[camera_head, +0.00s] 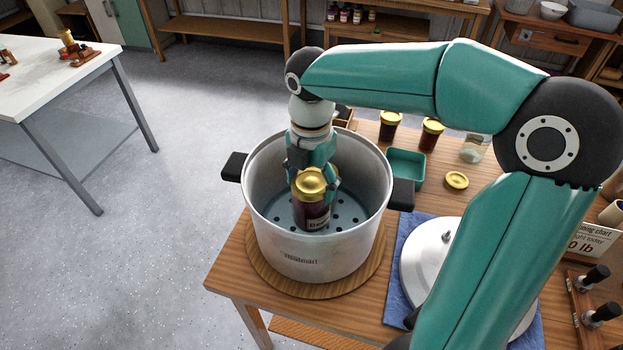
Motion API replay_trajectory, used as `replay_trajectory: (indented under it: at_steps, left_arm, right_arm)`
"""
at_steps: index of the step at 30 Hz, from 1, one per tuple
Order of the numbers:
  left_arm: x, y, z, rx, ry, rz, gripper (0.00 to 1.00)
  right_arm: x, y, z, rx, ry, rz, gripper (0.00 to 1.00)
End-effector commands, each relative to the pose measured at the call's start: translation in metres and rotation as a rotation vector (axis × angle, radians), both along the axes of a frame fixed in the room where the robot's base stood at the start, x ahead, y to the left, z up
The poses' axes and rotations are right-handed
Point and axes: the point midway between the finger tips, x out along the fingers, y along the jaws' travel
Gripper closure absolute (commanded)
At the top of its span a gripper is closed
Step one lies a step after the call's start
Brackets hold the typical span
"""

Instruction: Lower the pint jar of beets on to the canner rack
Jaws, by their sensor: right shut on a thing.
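The canner rack (344,219) is the perforated plate low in the canner, with dark round holes. The jar's base looks close to the rack, but I cannot tell whether it touches. My left gripper is out of view.
The canner stands on a round wooden board (376,270) near the table's left edge, its black handles at either side. Two gold-lidded jars (430,135), a teal tray (405,168), a loose gold lid (456,180) and a silver canner lid (430,258) on a blue towel (393,308) lie right.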

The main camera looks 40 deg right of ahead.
Motion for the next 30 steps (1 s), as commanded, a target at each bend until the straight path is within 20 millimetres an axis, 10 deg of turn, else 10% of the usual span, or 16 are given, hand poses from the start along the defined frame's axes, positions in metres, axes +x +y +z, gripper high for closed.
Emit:
replay_trajectory:
  at_steps: [30]
  left_arm:
    - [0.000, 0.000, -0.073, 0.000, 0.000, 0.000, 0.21]
  right_arm:
    - [0.000, -0.001, -0.095, -0.001, -0.002, -0.002, 0.81]
